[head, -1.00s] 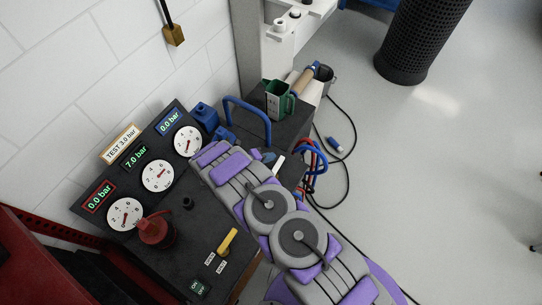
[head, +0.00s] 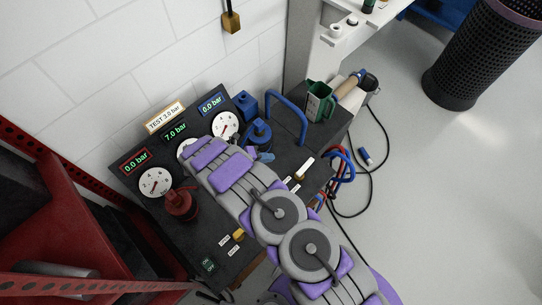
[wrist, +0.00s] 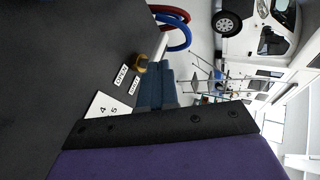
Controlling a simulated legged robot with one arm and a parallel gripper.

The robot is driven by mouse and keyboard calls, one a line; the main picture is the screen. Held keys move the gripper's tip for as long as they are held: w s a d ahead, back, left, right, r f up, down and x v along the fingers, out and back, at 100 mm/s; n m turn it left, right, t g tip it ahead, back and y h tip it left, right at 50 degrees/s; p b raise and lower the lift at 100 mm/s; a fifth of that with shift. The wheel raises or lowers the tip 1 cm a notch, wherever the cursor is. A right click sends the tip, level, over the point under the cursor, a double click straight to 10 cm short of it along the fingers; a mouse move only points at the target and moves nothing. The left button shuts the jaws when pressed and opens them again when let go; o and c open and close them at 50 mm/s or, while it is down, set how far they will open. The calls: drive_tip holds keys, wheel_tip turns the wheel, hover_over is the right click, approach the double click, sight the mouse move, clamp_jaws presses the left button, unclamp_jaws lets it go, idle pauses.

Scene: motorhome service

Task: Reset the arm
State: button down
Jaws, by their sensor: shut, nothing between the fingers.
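My grey and purple arm reaches from the lower right over a dark control panel (head: 215,238) in the head view. Its far end lies over the middle gauge (head: 186,148) and hides much of it. My gripper (wrist: 160,128) shows in the wrist view as a black edge and purple body across the bottom. It is shut and holds nothing. Whether it touches the panel cannot be told. A yellow handle (head: 239,235) is beside the arm, partly hidden.
A red knob (head: 181,204) and a blue knob (head: 258,134) stand up from the panel. Red metal framing (head: 75,285) is at lower left. Open floor (head: 430,210) lies right.

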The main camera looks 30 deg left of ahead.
idle(0.5)
drive_tip(key=w+a+r+n+t+y, duration=0.1)
drive_tip(key=w+a+r+n+y, duration=0.25)
drive_tip(key=w+r, duration=0.65)
drive_tip(key=w+a+r+n+t+y, duration=0.15)
drive_tip(key=w+r+y, duration=0.25)
drive_tip(key=w+r, duration=0.6)
drive_tip(key=w+d+r+n+g+y, duration=0.1)
drive_tip(key=d+r+n+y, duration=0.2)
drive_tip(key=r, duration=0.5)
drive_tip(key=w+d+r+n+g+y, duration=0.1)
drive_tip(key=d+r+n+g+y, duration=0.1)
drive_tip(key=d+r+n, duration=0.35)
drive_tip(key=s+d+r+n+g, duration=0.4)
drive_tip(key=s+d+r+n, duration=0.35)
drive_tip(key=s+d, duration=0.6)
drive_tip(key=s+d+n+g+h, duration=0.2)
drive_tip(key=s+d+g, duration=0.1)
drive_tip(key=s+d, duration=0.9)
drive_tip(key=s+d+n+g+h, duration=0.2)
drive_tip(key=s+d+g+h, duration=0.1)
drive_tip(key=s+d, duration=0.9)
drive_tip(key=s, duration=0.5)
drive_tip(key=shift+s+d+f+n+g, duration=0.2)
drive_tip(key=shift+s+d+n+g, duration=0.05)
drive_tip(key=shift+s+n+g, duration=0.15)
